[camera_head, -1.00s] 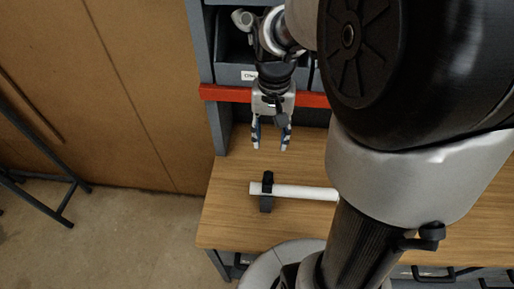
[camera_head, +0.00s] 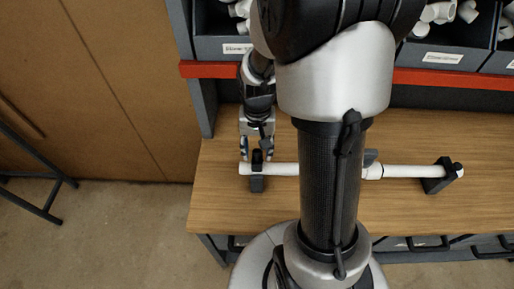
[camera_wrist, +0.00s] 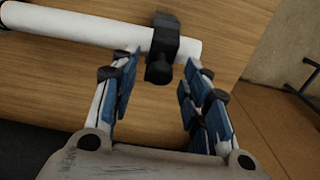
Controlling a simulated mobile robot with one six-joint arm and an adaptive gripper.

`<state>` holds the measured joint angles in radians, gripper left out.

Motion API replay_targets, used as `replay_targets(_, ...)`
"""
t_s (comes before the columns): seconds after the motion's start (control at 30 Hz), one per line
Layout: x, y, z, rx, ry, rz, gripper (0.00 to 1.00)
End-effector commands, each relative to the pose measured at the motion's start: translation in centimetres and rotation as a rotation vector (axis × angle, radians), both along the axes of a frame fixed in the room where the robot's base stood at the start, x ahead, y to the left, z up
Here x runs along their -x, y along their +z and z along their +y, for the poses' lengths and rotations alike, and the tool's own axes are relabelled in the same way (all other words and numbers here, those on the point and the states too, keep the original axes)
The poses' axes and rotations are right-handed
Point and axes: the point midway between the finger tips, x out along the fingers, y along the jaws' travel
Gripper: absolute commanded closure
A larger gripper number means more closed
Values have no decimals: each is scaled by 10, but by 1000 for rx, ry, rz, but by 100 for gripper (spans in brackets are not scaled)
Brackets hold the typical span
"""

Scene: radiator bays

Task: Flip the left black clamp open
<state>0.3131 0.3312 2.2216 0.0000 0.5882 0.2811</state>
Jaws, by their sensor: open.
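The left black clamp (camera_head: 256,183) stands on the wooden bench near its left end and sits around a white pipe (camera_head: 402,171). In the wrist view the clamp (camera_wrist: 164,42) is closed over the pipe (camera_wrist: 85,27), with a rounded black tab (camera_wrist: 159,69) facing my gripper. My gripper (camera_wrist: 163,65) is open, its blue-padded fingers on either side of that tab with nothing between them gripped. In the head view my gripper (camera_head: 256,150) is at the clamp, just behind the pipe. Whether a fingertip touches the clamp or pipe I cannot tell.
A second black clamp (camera_head: 440,176) holds the pipe's right end. My arm hides the pipe's middle. Labelled grey bins (camera_head: 450,50) with white fittings stand behind a red rail (camera_head: 440,77). The bench top (camera_head: 222,200) is clear left of the clamp.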

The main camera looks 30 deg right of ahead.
Motion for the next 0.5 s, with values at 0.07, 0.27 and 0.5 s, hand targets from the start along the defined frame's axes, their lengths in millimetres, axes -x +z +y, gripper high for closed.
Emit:
replay_targets(0.07,0,0,0,0,0,0,57)
replay_targets(0.27,0,0,0,0,0,0,61)
replay_targets(0.5,0,0,0,0,0,0,77)
